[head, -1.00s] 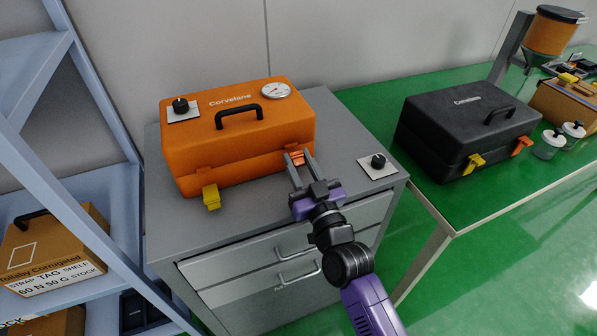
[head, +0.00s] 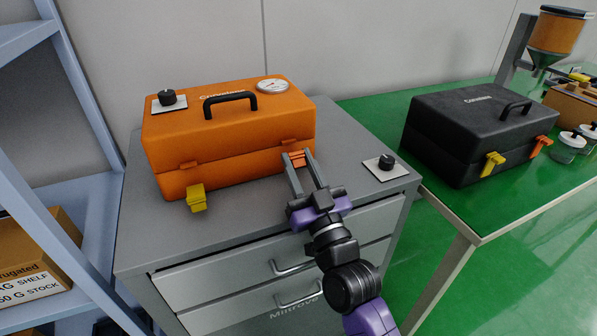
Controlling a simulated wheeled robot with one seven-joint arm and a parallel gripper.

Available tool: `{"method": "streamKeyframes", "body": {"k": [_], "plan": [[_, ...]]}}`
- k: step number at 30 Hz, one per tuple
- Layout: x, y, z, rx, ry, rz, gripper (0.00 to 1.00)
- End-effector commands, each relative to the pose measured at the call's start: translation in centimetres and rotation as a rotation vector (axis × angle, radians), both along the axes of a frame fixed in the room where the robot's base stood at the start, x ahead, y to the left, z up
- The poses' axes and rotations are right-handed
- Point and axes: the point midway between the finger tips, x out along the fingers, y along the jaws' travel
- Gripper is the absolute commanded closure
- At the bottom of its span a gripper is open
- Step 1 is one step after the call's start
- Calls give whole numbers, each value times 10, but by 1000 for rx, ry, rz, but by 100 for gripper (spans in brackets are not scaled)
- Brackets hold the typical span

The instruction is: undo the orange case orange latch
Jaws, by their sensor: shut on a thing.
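The orange case (head: 235,164) sits closed on top of the grey drawer cabinet, with a black handle (head: 230,102) on its lid. Its orange latch (head: 296,159) is at the right of the front face. A yellow latch (head: 197,198) hangs at the left of the front face and sticks outward. My gripper (head: 302,172) reaches the orange latch from the front. Its two fingers are on either side of the latch and shut on it. The fingers partly hide the latch, so its exact angle is hard to tell.
A black knob on a white plate (head: 386,166) is on the cabinet top right of my gripper. A black case (head: 465,135) with yellow and orange latches stands on the green table. Blue shelving (head: 85,110) is at the left. Drawer handles (head: 296,266) project below my gripper.

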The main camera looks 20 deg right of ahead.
Motion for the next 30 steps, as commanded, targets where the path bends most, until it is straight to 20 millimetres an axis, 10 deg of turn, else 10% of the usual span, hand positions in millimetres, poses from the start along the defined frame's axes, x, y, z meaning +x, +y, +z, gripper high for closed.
{"method": "streamKeyframes", "body": {"k": [9, 10, 12, 30], "plan": [[-1, 0, -2, 0, 2, 0, 100], [-1, 0, -2, 0, 2, 0, 65], [-1, 0, -2, 0, 2, 0, 53], [-1, 0, 26, 0, 0, 0, 53]]}}
